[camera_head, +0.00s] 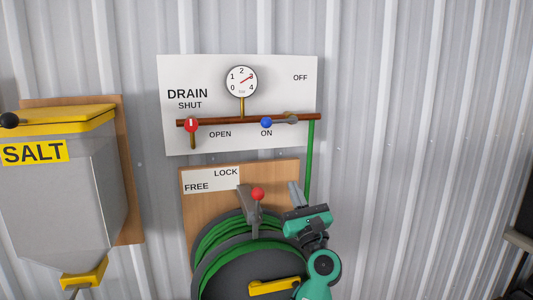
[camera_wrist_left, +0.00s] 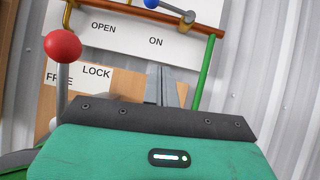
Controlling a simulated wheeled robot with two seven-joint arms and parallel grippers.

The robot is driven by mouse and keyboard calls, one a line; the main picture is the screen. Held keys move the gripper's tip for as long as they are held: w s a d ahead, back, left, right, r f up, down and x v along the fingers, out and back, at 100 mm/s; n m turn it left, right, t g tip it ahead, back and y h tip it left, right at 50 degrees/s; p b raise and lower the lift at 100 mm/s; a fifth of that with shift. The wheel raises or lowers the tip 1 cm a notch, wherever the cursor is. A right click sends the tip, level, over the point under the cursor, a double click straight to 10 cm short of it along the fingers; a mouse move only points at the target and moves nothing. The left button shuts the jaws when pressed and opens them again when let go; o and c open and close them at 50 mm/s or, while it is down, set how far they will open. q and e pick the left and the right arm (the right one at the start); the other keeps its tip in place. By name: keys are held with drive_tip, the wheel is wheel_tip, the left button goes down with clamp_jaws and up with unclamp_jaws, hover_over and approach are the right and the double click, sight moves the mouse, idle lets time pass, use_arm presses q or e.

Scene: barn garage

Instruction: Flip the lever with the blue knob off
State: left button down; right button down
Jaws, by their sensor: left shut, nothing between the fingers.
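The blue knob (camera_head: 266,123) is on a short lever that reaches left from its pivot (camera_head: 291,118) on the copper pipe. The knob sits just above the ON label; the OFF label (camera_head: 300,77) is up and right of the pivot. In the left wrist view the blue knob (camera_wrist_left: 151,3) is cut by the top edge and its metal lever (camera_wrist_left: 176,11) runs right to the pivot. My left gripper (camera_head: 295,190) is shut and empty, pointing up, below and right of the knob and apart from it. My right gripper is not in view.
A red-knobbed lever (camera_head: 258,194) on the hose reel (camera_head: 235,275) stands just left of my left gripper. A green pipe (camera_head: 310,160) drops behind it. Another red knob (camera_head: 191,125) is at the pipe's left end. A salt bin (camera_head: 65,180) hangs far left. The right wall is bare.

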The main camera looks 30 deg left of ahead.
use_arm(q)
wheel_tip(320, 180, up, 2)
drive_tip(key=s+a+n+g, duration=0.1)
drive_tip(key=n, duration=0.2)
drive_tip(key=p, duration=0.8)
approach(266, 122)
drive_tip(key=w+a, duration=0.5)
drive_tip(key=shift+a+r+y, duration=0.2)
drive_tip(key=shift+r+y, duration=0.1)
drive_tip(key=shift+r, duration=0.05)
drive_tip(key=shift+w+m, duration=0.2)
drive_tip(key=shift+m, duration=0.2)
